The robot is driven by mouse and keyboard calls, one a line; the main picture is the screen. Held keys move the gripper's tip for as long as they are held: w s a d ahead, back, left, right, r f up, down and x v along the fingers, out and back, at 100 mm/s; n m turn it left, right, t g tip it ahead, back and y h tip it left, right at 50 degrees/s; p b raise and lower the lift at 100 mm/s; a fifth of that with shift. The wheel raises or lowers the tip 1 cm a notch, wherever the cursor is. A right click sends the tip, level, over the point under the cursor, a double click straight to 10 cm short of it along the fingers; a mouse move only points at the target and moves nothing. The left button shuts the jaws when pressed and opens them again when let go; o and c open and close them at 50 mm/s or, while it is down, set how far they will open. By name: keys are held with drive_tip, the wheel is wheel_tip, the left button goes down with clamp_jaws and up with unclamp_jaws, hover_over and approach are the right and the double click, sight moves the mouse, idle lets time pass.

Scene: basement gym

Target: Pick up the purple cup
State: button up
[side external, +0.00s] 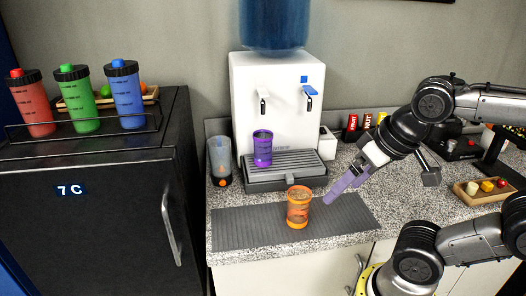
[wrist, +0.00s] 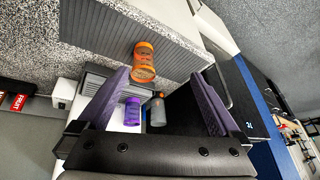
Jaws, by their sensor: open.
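The purple cup (side external: 262,148) stands upright on the drip tray (side external: 284,182) of the white water dispenser (side external: 245,90). In the wrist view the purple cup (wrist: 131,112) shows between my fingers but farther off. My gripper (side external: 334,193) is at the right of the dispenser, above the counter, with its purple fingers pointing down and to the left. It also shows in the wrist view (wrist: 160,85), its fingers wide apart and nothing between them. It is apart from the purple cup.
An orange cup (side external: 298,207) stands on the grey mat (side external: 240,232), in front of the drip tray and left of my fingers. A clear grey bottle (side external: 220,160) stands left of the purple cup. A wooden tray (side external: 480,197) of small items is at the right.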

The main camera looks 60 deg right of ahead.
drive_tip(key=w+d+r+m+g+h, duration=0.15)
drive_tip(key=w+d+r+m, duration=0.25)
drive_tip(key=w+r+m, duration=0.5)
drive_tip(key=m+g+h, duration=0.4)
drive_tip(key=m+g, duration=0.1)
drive_tip(key=m, duration=0.3)
hover_over(256, 138)
drive_tip(key=a, duration=0.3)
wheel_tip(256, 138, down, 7)
drive_tip(key=x, duration=0.6)
drive_tip(key=shift+w+d+f, duration=0.2)
drive_tip(key=shift+w+f, duration=0.15)
drive_tip(key=shift+f, duration=0.05)
drive_tip(key=shift+a+x, duration=0.15)
drive_tip(key=shift+x, duration=1.45)
drive_tip(key=shift+a+x, duration=0.15)
drive_tip(key=shift+x, duration=1.4)
drive_tip(key=shift+w+f, duration=0.1)
drive_tip(key=shift+w, duration=0.05)
clamp_jaws()
